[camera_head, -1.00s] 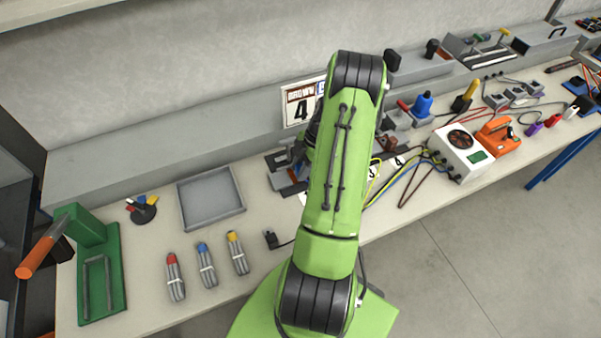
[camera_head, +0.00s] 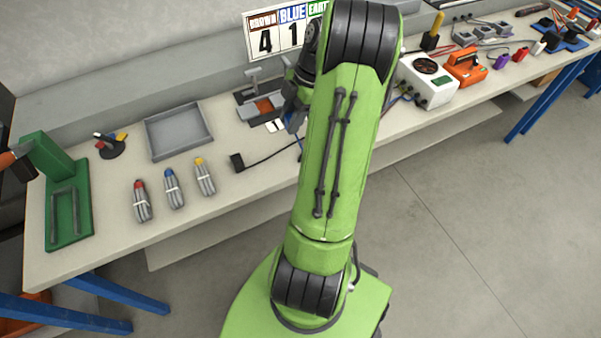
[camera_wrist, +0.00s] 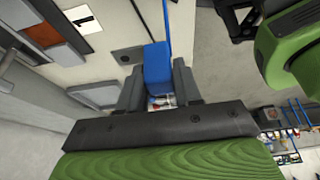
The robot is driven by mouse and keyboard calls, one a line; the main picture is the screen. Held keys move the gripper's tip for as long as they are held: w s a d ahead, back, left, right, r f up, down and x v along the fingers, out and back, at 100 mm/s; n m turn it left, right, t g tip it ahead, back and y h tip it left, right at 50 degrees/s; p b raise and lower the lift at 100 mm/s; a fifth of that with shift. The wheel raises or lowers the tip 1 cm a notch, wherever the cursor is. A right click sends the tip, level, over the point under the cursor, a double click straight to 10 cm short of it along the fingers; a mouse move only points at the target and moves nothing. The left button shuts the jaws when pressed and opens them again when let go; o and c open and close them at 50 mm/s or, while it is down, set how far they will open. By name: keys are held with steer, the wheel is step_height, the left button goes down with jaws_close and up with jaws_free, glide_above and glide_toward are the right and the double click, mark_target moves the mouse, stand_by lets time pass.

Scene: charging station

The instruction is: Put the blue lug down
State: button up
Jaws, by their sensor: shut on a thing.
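The blue lug (camera_wrist: 158,65) is a blue block between the two grey fingers of my gripper (camera_wrist: 158,88) in the wrist view. The fingers are shut on it, and a thin blue line runs up from it. Whether the lug touches the bench cannot be told.
An empty grey tray (camera_head: 178,151) lies on the bench (camera_head: 110,221), left of my gripper. Bundles with red, blue and yellow tips lie in front of it. A black plug (camera_head: 237,163) with a cable lies nearby. A white box with a fan (camera_head: 428,98) and an orange device (camera_head: 466,70) stand to the right.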

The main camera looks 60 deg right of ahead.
steer(key=shift+s+a+f, duration=0.1)
steer(key=shift+f, duration=0.35)
steer(key=f+b, duration=0.1)
steer(key=f, duration=0.2)
steer(key=f+b, duration=0.1)
steer(key=f, duration=0.5)
steer(key=shift+w+d+b, duration=0.2)
steer(key=shift+w+b, duration=0.05)
steer(key=shift+b, duration=0.15)
steer(key=shift+f, duration=0.15)
steer(key=shift+f, duration=0.15)
steer(key=o, duration=1)
